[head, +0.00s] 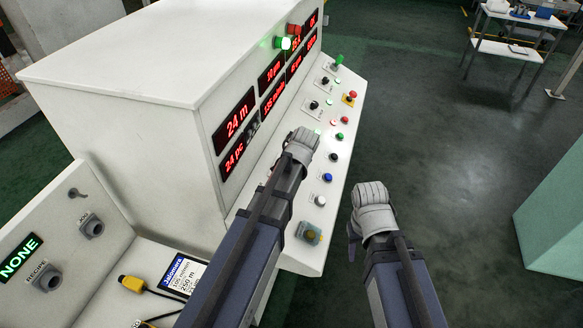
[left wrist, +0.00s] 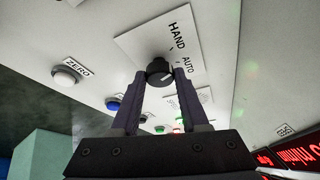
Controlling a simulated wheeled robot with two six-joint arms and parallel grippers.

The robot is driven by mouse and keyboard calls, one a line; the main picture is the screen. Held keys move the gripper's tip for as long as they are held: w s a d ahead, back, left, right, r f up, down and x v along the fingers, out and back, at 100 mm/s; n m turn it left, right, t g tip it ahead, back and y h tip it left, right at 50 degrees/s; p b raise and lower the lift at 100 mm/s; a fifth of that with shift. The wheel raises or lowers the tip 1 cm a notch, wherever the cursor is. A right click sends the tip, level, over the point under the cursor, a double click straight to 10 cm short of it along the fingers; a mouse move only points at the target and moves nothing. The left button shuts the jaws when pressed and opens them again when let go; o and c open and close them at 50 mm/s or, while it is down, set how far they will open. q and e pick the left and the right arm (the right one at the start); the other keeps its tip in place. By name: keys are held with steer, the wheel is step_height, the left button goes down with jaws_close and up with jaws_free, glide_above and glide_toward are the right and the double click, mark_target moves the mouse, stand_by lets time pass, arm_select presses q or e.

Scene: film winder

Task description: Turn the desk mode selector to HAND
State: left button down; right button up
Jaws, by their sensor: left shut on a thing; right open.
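The desk mode selector is a black round knob (left wrist: 158,72) on a white plate (left wrist: 145,38) marked HAND and AUTO in the left wrist view. A pale mark shows on the knob, but I cannot tell which word it points to. My left gripper (left wrist: 160,82) is shut on the knob, with one dark finger on each side. In the head view my left gripper (head: 303,140) is over the sloped desk panel and hides the knob. My right gripper (head: 368,195) is open and empty, off the desk's right edge over the floor.
A white ZERO button (left wrist: 67,75) and a blue button (left wrist: 113,103) sit near the selector. Red displays (head: 236,118) line the console face. A side panel with a NONE display (head: 19,257) stands at left. The floor (head: 450,150) at right is open, with a teal block (head: 555,220) beyond.

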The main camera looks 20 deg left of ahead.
arm_select(q)
steer(key=shift+s+n+y, duration=0.1)
steer(key=shift+n+y, duration=0.3)
steer(key=shift+n, duration=0.3)
steer(key=shift+c, duration=2.1)
jaws_free()
steer(key=p+v, duration=0.6)
steer(key=v, duration=0.1)
steer(key=shift+s+d+r, duration=0.2)
steer(key=shift+r, duration=0.05)
